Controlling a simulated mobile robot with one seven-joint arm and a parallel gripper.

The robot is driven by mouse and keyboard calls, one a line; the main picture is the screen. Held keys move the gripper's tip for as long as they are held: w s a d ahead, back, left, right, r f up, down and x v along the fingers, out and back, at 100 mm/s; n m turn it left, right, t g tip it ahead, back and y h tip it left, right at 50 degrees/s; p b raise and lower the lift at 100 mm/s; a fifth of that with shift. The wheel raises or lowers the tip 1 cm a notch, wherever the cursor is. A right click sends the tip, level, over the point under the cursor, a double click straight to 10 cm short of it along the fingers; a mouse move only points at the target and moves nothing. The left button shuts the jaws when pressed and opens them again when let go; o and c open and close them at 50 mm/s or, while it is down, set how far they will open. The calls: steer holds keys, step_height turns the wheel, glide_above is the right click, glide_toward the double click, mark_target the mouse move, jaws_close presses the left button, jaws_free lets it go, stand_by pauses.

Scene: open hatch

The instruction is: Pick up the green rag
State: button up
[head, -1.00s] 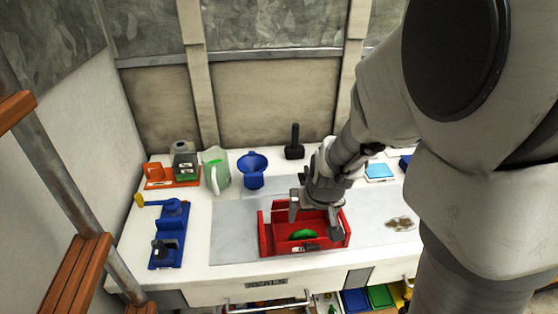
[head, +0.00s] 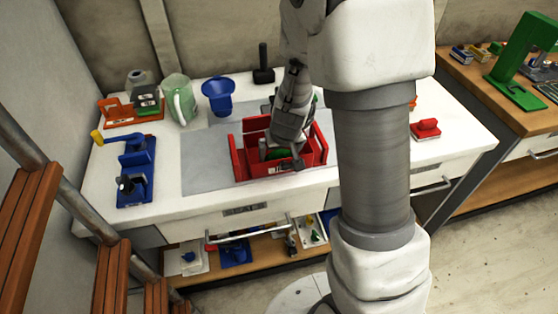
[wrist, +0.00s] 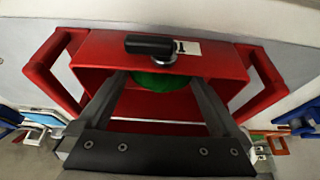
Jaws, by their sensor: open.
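The green rag (head: 278,153) lies inside the red tray (head: 240,165) on the white workbench. My gripper (head: 280,158) reaches down into the tray from above. In the wrist view its two fingers (wrist: 163,85) are spread apart, pointing at the rag with one on each side of it. Whether the fingertips touch the rag or the tray floor cannot be told.
The tray's raised side handles (wrist: 55,70) stand close on both sides of my gripper. A blue funnel-like cup (head: 218,95), a green pitcher (head: 180,100) and a blue clamp device (head: 137,170) stand to the left. A black-handled tool (head: 263,65) stands behind.

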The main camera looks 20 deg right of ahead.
steer(key=shift+w+f, duration=0.2)
steer(key=shift+f, duration=0.3)
steer(key=c, duration=1)
steer(key=shift+r, duration=0.25)
